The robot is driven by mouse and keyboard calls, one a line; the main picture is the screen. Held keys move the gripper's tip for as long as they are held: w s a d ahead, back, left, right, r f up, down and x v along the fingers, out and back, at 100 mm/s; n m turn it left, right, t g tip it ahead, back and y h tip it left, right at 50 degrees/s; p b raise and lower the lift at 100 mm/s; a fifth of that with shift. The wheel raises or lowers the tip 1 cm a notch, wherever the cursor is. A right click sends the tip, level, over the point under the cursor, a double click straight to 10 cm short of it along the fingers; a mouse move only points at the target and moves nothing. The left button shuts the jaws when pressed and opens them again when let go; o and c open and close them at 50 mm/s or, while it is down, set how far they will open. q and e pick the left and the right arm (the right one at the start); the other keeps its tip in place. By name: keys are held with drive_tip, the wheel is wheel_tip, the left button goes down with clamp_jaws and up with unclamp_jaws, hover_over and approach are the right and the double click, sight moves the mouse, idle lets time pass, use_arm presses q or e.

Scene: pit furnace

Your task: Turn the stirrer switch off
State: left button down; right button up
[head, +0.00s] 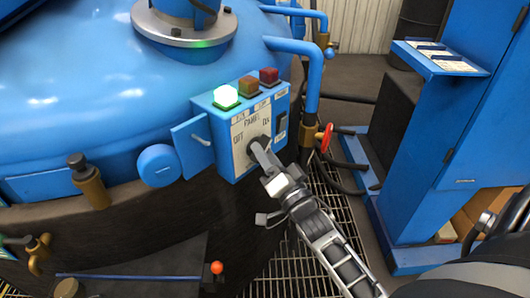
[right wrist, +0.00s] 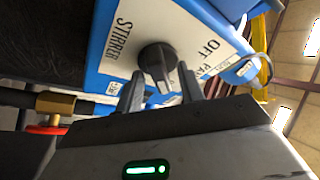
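The stirrer switch is a black rotary knob (right wrist: 157,60) on a white plate (head: 250,126) of a blue control box (head: 225,158). In the right wrist view, the lettering STIRRER and OFF shows beside it. The knob's pale-marked end points down towards my gripper. My right gripper (head: 262,150) is at the plate and largely covers the knob in the head view. In the right wrist view its two fingers (right wrist: 160,82) are apart, one on each side of the knob's lower part. I cannot tell whether they touch it. My left gripper is not in view.
A lit green lamp (head: 226,96), an amber lamp (head: 249,87) and a red lamp (head: 269,76) stand on the box. A small blue door (head: 192,146) hangs open at its left. A pipe with a red-handled valve (head: 326,137) is close at the right. A blue cabinet (head: 470,130) stands further right.

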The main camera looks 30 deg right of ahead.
drive_tip(key=shift+w, duration=0.25)
clamp_jaws()
